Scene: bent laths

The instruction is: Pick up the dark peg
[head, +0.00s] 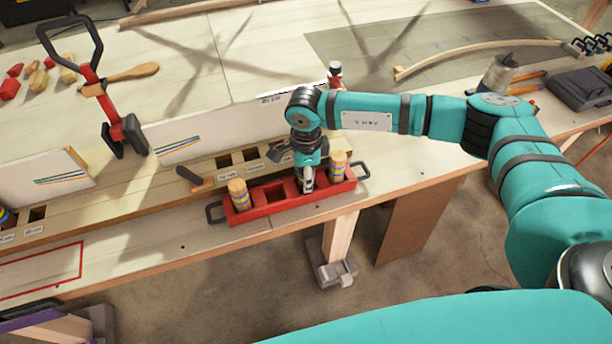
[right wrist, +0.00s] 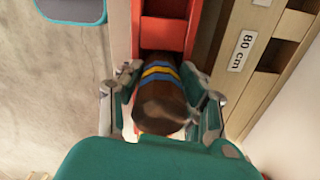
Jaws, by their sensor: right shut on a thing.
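The dark peg (right wrist: 160,105) is brown with yellow and blue bands. In the right wrist view it sits between the fingers of my right gripper (right wrist: 165,110), which is shut on it. In the head view my right gripper (head: 306,186) points down over the red tray (head: 270,212), between two light pegs. It largely hides the dark peg there. I cannot tell whether the peg is clear of the tray floor. One light banded peg (head: 239,195) stands at the tray's left end, the other (head: 338,165) at its right. My left gripper is out of view.
A wooden rack with labelled square slots (head: 223,161) runs behind the tray; an 80 cm label (right wrist: 241,51) shows beside it. White boards (head: 180,147) stand behind. A red clamp (head: 103,100) and mallet (head: 128,78) are at left. The table's front edge is close to the tray.

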